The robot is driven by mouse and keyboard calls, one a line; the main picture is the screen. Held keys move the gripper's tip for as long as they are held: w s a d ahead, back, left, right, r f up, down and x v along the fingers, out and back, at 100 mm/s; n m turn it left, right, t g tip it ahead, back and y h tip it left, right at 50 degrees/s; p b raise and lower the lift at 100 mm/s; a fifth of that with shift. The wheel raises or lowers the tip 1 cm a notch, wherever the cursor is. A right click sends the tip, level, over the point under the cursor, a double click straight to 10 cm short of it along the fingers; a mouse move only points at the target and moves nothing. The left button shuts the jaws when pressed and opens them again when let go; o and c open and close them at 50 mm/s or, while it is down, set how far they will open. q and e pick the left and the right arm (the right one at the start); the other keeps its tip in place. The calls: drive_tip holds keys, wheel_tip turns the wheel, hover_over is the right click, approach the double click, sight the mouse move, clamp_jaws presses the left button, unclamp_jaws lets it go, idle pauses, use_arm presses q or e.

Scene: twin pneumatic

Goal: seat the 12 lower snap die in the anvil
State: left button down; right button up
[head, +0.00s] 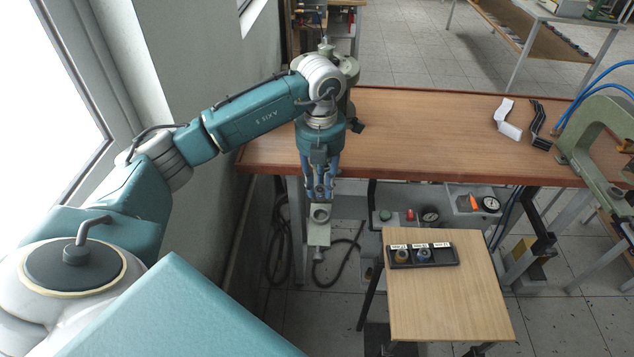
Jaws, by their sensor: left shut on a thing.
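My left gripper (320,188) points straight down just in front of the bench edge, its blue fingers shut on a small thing. That thing is mostly hidden between the fingertips; it fits the lower snap die, but its number cannot be read. Directly below the fingertips is the pale green anvil (318,236) of the left press, with a round seat (320,213) on top. I cannot tell whether the held thing touches the seat. My right gripper is out of view.
The rack stands on a small wooden table (445,305). The wooden bench (430,130) is mostly clear, with white and black bent parts (508,120) at its right. A second green press (590,140) with blue hoses stands far right. Gauges and buttons sit below the bench.

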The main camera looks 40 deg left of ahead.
sight(321, 198)
use_arm(q)
drive_tip(key=shift+w+d, duration=0.1)
drive_tip(key=shift+d, duration=0.05)
wheel_tip(321, 198, down, 5)
drive_tip(key=b, duration=0.4)
drive_tip(key=shift+f+b, duration=0.3)
drive_tip(key=shift+f, duration=0.05)
idle(0.3)
idle(1.5)
drive_tip(key=shift+f+b, duration=1.25)
drive_tip(key=shift+f, duration=0.05)
